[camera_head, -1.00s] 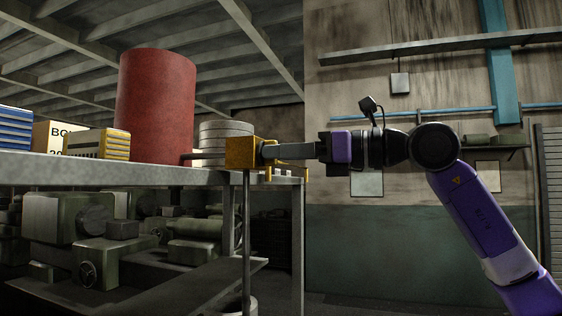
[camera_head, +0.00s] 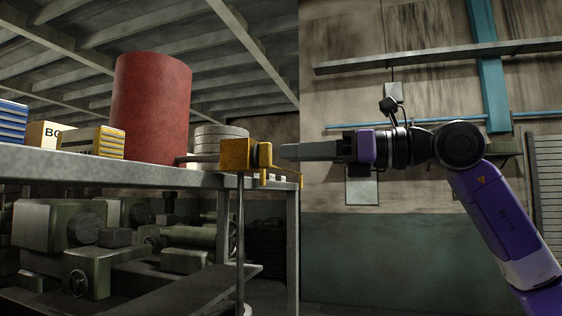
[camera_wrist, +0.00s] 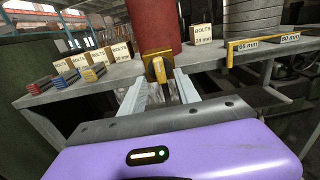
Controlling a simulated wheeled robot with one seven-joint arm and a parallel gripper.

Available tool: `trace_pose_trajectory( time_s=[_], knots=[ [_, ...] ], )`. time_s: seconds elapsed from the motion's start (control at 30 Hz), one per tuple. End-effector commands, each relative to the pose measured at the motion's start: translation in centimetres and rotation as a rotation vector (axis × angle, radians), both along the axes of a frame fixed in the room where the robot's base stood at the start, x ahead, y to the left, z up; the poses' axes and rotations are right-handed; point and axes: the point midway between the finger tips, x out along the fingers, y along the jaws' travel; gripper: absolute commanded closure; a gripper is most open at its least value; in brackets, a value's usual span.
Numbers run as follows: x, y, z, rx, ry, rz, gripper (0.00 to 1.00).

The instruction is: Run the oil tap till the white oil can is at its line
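The yellow oil tap (camera_head: 236,155) sits at the shelf edge below and right of the red drum (camera_head: 152,108). Its yellow lever (camera_wrist: 158,68) faces me in the wrist view. My gripper (camera_head: 282,151) is level with the tap, just to its right. Its two pale fingers are apart and empty, with the lever ahead, in line with the gap between them. A thin dark vertical line, looking like running oil, drops from the tap to the bottom of the head view. A pale edge shows at its foot; the can and its line cannot be made out.
The grey shelf (camera_head: 80,168) holds bolt boxes (camera_wrist: 202,35), small striped boxes (camera_head: 95,142) and a stack of grey discs (camera_head: 222,132). A yellow gauge frame (camera_wrist: 243,46) stands at the shelf edge, right of the tap. Green castings (camera_head: 60,225) fill the space underneath.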

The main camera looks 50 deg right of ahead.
Motion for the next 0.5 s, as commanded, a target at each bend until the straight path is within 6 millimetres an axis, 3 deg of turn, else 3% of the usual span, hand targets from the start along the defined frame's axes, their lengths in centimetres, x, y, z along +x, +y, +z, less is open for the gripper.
trace_pose_trajectory(
  time_s=[0.2,0.5],
  knots=[
    [-2.5,-1.0,-0.1,0.001,0.000,-0.001,0.62],
    [-3.1,-1.1,0.0,0.000,0.000,0.000,0.62]
  ],
)
